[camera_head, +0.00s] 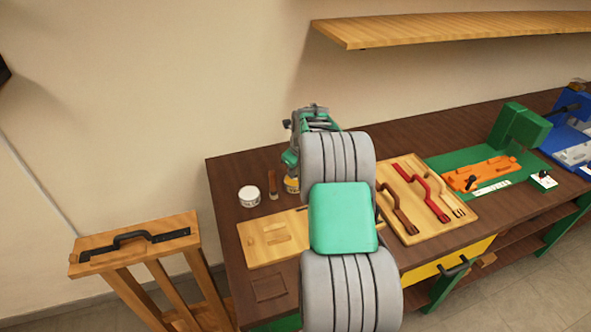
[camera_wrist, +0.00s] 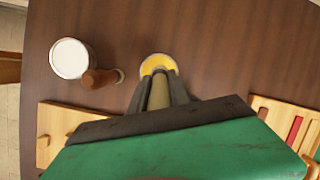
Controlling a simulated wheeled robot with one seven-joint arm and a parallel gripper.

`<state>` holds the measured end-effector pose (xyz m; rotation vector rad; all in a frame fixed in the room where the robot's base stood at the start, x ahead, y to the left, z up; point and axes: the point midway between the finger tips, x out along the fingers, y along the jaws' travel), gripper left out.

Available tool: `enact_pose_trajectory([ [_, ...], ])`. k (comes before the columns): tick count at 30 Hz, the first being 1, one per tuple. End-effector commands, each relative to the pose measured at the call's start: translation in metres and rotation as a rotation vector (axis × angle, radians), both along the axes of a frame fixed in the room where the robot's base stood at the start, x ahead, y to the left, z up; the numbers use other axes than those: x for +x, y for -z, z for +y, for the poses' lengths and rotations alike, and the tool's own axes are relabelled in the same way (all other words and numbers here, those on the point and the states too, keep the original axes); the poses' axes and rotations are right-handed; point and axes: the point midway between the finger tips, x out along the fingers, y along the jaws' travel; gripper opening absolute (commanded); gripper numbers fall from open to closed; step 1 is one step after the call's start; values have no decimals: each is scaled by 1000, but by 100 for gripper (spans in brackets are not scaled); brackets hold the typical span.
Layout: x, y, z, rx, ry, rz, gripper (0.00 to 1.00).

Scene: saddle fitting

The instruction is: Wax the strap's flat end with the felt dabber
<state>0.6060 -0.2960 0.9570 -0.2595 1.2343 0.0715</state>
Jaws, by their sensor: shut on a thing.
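My gripper (camera_wrist: 160,88) is shut on a pale, olive-beige rod, which appears to be the felt dabber (camera_wrist: 159,97). Its far end points at the yellow wax in a round tin (camera_wrist: 157,62); I cannot tell whether it touches. In the head view the wax tin (camera_head: 291,187) is partly hidden by my arm. Brown, red and tan straps (camera_head: 428,192) lie on a wooden board (camera_head: 465,218) to the right. A black strap (camera_head: 135,239) lies on a wooden stand (camera_head: 88,268) at the left. I cannot tell which strap the task means.
A white jar (camera_head: 249,196) and a brown-handled tool (camera_head: 272,184) stand left of the tin. A pale wooden board (camera_head: 262,247) lies in front. A green fixture (camera_head: 519,130) with an orange piece (camera_head: 482,174) is at the right. A shelf (camera_head: 450,30) overhangs the bench.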

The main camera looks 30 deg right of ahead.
Motion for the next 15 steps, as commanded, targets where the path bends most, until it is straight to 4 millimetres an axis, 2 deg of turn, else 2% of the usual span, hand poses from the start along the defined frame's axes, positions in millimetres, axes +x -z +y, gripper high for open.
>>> enact_pose_trajectory([
  [15,0,7,0,0,0,0,0],
])
